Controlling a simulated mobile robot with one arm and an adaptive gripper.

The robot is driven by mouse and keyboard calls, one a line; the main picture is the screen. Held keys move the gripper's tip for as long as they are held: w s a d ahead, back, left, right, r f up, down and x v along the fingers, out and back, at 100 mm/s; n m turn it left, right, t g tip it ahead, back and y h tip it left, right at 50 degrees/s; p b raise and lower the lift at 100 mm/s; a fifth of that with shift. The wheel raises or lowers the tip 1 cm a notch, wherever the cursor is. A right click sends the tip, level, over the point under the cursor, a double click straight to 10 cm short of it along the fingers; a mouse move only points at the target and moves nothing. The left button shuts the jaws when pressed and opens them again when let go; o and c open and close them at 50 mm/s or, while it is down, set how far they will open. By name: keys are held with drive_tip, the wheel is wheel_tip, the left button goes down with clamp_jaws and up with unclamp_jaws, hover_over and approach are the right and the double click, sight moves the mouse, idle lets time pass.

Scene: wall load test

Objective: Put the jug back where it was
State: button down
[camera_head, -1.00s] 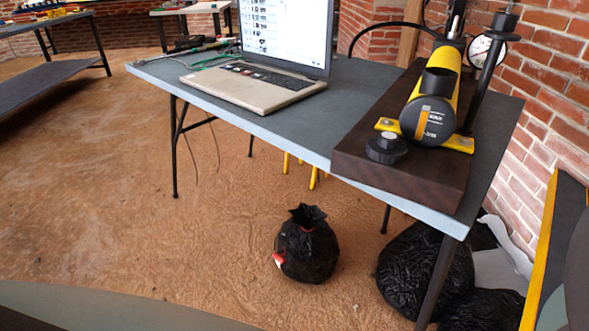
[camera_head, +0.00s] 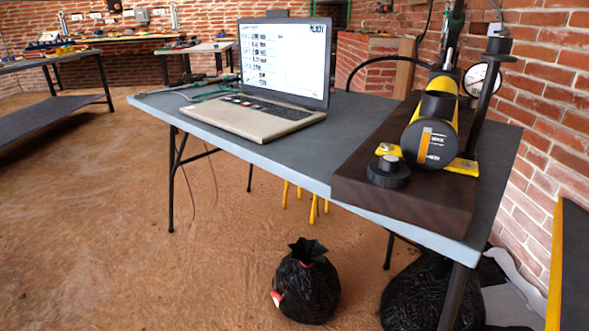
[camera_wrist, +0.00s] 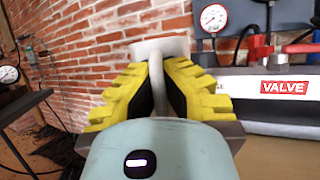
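In the wrist view, my gripper (camera_wrist: 158,90) has two yellow ribbed fingers with dark inner pads. They are closed on a pale grey-white piece (camera_wrist: 156,72), which looks like the jug's handle. A wider pale part spreads out behind the fingertips, and the rest of the jug is hidden by the fingers. A brick wall is behind it. Neither my gripper nor a jug shows in the head view.
A grey table (camera_head: 225,142) holds a laptop (camera_head: 265,110) and a yellow-black tool on a dark wood block (camera_head: 400,205). Black bags (camera_head: 306,285) lie on the floor below. In the wrist view, a box marked VALVE (camera_wrist: 285,88) and a gauge (camera_wrist: 213,18) are right.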

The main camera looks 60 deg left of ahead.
drive_tip(key=shift+f+b, duration=0.6)
drive_tip(key=shift+f, duration=1.15)
drive_tip(key=shift+f, duration=0.15)
drive_tip(key=c, duration=1.1)
unclamp_jaws()
drive_tip(key=shift+c, duration=0.2)
drive_tip(key=shift+r, duration=0.2)
drive_tip(key=p+v, duration=0.1)
drive_tip(key=v, duration=1.1)
drive_tip(key=shift+p, duration=0.3)
